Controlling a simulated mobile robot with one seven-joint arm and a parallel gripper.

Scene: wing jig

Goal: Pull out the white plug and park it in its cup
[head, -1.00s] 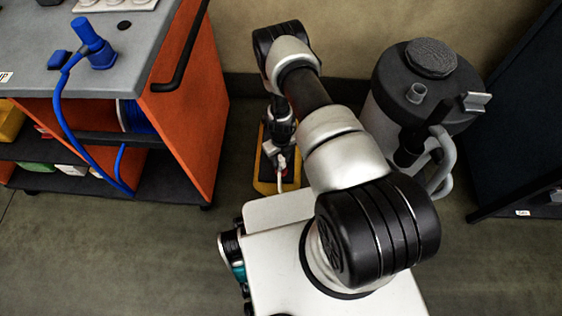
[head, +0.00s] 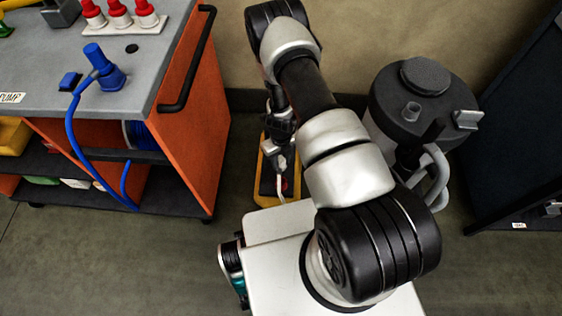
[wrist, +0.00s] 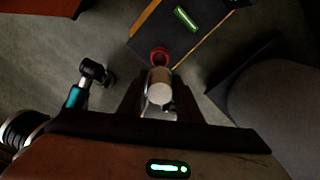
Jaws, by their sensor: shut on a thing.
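My gripper (wrist: 158,95) is shut on the white plug (wrist: 159,93), which sits between the two fingers in the wrist view. A red ring (wrist: 160,55) lies just beyond the plug on a dark box with a yellow edge (wrist: 147,18). I cannot tell whether the plug is still inside the ring or clear of it. In the head view the plug (head: 281,163) shows small and pale below my gripper, over the yellow-edged box (head: 263,190) on the floor. My arm hides part of this area. I cannot make out the plug's cup.
An orange cart (head: 190,130) with a grey top stands at left, with a blue plug and cable (head: 104,68) and several red-and-white pieces (head: 118,14). A grey canister (head: 425,95) with a dark lid stands right of my arm. A dark cabinet (head: 520,130) is at far right.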

